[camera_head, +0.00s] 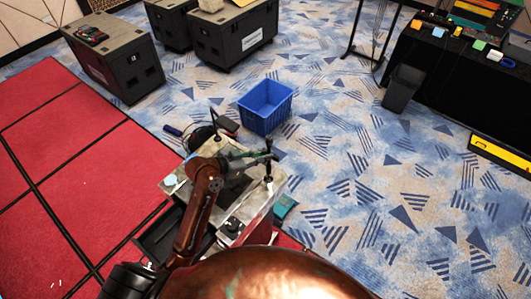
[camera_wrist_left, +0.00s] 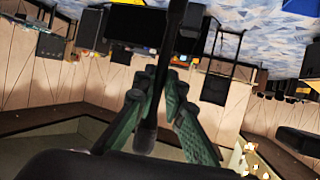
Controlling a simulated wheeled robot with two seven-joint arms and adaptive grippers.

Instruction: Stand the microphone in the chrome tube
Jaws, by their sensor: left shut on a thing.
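My left gripper (camera_head: 262,157) comes in on a copper-coloured arm and is shut on the black microphone (camera_head: 268,171) above the near right part of the grey work cart. The microphone looks roughly upright in the head view. In the left wrist view the dark microphone (camera_wrist_left: 165,65) runs between the green fingers of my left gripper (camera_wrist_left: 163,112). A small pale, shiny upright piece just below the microphone may be the chrome tube (camera_head: 269,186); I cannot tell whether the microphone touches it or is inside it. My right gripper is not in view.
The cart top (camera_head: 255,208) holds several small items, and a black-framed item stands at its back. A blue crate (camera_head: 266,106) is on the carpet behind it. Black cases (camera_head: 235,35) stand further back. A black bin (camera_head: 403,88) is at right.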

